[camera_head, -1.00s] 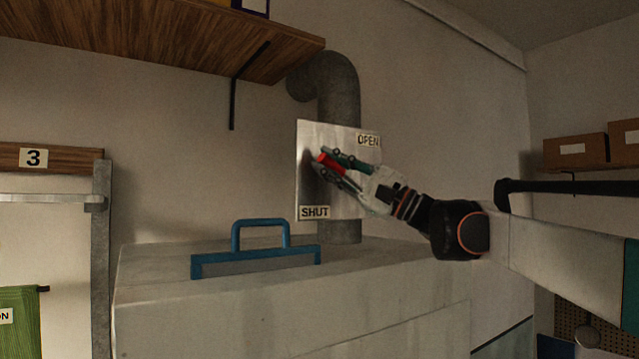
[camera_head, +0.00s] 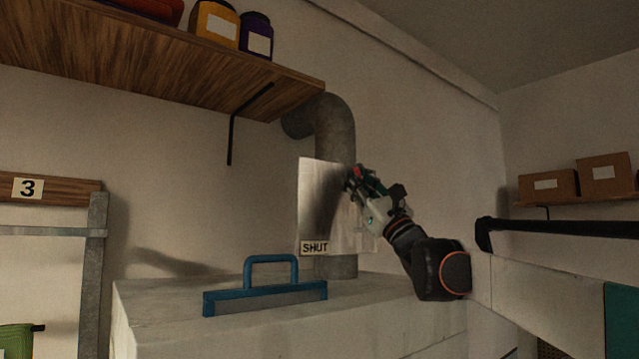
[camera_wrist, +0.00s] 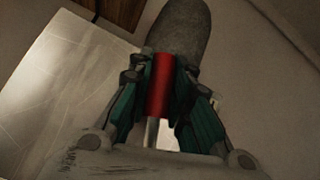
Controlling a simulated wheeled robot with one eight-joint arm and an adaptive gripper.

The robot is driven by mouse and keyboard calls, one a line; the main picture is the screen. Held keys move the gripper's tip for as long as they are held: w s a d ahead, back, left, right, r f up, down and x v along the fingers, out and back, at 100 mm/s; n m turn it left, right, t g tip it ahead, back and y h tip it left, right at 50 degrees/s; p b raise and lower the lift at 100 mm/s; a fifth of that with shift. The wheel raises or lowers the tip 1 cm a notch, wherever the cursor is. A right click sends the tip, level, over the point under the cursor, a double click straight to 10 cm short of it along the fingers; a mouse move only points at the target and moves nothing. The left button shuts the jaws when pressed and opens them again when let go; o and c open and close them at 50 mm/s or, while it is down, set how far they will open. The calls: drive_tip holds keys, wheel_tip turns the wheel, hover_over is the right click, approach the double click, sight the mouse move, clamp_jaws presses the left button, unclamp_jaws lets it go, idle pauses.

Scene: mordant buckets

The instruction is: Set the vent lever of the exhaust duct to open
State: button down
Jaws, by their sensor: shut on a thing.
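The exhaust duct (camera_head: 338,128) is a grey pipe that bends into the wall, with a metal plate (camera_head: 318,200) on its front. The plate's SHUT label (camera_head: 314,248) shows at its lower left; the OPEN label is hidden behind my gripper. The vent lever has a red grip (camera_head: 357,172), seen at the plate's upper right edge. In the wrist view the red grip (camera_wrist: 160,85) stands between my green fingers, with a metal rod below it. My gripper (camera_head: 361,180) is shut on the red grip.
A blue-handled tool (camera_head: 265,290) lies on the pale cabinet top (camera_head: 160,310) below the plate. A wooden shelf (camera_head: 170,70) with jars hangs at the upper left. Boxes (camera_head: 548,185) stand on a right-hand shelf. The air left of the plate is clear.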

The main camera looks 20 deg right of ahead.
drive_tip(key=shift+w+d+r+m+t+h, duration=0.1)
drive_tip(key=shift+d+m+t+h, duration=0.25)
drive_tip(key=shift+m+h, duration=0.65)
drive_tip(key=c, duration=1.4)
unclamp_jaws()
drive_tip(key=shift+d, duration=0.15)
drive_tip(key=shift+c, duration=0.2)
drive_tip(key=shift+r, duration=0.1)
wheel_tip(320, 180, up, 10)
drive_tip(key=shift+f, duration=0.1)
